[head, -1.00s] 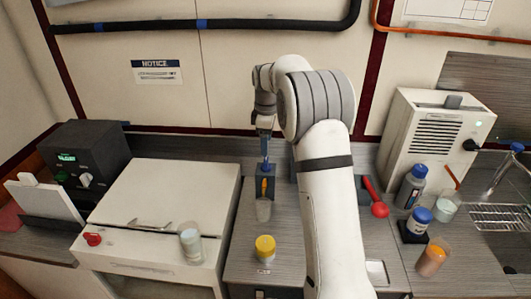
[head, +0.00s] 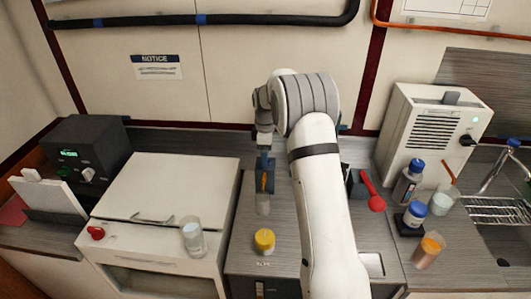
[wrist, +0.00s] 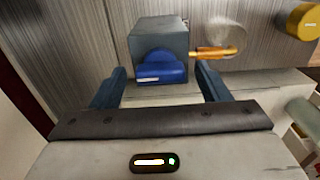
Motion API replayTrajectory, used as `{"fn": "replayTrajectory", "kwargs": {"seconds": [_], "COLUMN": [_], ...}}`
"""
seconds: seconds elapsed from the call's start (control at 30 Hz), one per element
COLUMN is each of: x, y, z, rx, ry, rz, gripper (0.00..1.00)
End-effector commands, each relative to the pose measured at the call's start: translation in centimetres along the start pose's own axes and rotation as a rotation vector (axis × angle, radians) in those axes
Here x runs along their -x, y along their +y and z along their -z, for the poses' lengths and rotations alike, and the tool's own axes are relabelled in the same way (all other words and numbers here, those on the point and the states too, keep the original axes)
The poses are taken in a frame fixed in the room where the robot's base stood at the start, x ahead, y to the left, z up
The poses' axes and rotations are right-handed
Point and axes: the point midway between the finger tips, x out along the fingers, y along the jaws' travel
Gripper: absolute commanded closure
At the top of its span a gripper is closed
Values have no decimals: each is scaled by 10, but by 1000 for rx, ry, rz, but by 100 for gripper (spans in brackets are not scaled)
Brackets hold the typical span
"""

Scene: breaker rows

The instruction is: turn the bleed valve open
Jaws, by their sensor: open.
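The bleed valve appears to be a small dark grey block with a blue handle (wrist: 162,73) on the side facing my wrist camera. An orange-yellow spout (wrist: 212,53) sticks out of it. In the head view the orange part (head: 265,184) points down over a clear glass (head: 263,205). My gripper (wrist: 160,69) is open, one finger on each side of the blue handle, with gaps visible on both sides. In the head view my gripper (head: 265,150) is right above the block and hides its top. I cannot tell whether the valve is open or closed.
A yellow-capped jar (head: 264,241) stands in front of the glass. A red lever (head: 373,190) is to the right, behind my arm. A white cabinet (head: 165,190) with a glass on its edge is at left. Bottles and a white device (head: 427,125) stand at right.

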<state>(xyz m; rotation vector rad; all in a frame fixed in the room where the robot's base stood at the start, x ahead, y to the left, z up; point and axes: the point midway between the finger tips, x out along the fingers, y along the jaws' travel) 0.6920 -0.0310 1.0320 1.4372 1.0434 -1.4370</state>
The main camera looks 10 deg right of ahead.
Motion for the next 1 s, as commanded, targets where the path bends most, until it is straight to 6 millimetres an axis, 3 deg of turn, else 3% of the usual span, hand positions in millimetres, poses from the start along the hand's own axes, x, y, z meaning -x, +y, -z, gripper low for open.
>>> {"fn": "replayTrajectory", "kwargs": {"seconds": [0.07, 0.6, 1.0], "x": [0, 0, -1], "y": [0, 0, 0], "z": [0, 0, 0], "rx": [0, 0, -73], "ry": [0, 0, 0], "rz": [0, 0, -1], "gripper": [31, 74, 76]}}
